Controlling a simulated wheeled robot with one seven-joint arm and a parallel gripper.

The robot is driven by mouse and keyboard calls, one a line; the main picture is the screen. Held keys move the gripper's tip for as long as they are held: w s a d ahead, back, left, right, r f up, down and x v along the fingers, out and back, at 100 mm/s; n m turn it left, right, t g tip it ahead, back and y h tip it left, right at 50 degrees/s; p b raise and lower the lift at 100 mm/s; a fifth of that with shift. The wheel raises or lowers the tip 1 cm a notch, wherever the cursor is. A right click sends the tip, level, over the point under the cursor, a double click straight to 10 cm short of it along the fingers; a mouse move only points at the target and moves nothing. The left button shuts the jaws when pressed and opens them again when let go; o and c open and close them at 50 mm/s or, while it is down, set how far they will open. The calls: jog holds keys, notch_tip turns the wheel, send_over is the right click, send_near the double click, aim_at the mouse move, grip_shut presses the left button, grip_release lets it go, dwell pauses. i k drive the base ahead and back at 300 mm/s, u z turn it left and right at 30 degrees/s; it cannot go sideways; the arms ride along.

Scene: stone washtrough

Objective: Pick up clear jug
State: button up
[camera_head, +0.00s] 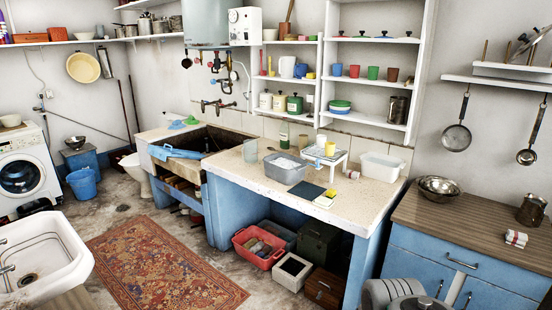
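A clear, see-through vessel (250,151) stands upright on the pale stone counter (226,168), just right of the sink. It looks like the clear jug, but it is small in the view and I cannot make out a handle or spout. Nothing touches it that I can see.
The dark sink (205,139) with a blue cloth (175,152) is left of the vessel. A grey basin (285,170) stands close on its right, with a white rack (326,155) beyond. A red crate (258,246) sits below the counter. A rug (165,265) covers the floor in front.

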aim_at(250, 147)
jog(key=u, duration=0.25)
jog(key=i, duration=2.7)
jog(key=u, duration=1.35)
jog(key=i, duration=1.25)
jog(key=u, duration=0.45)
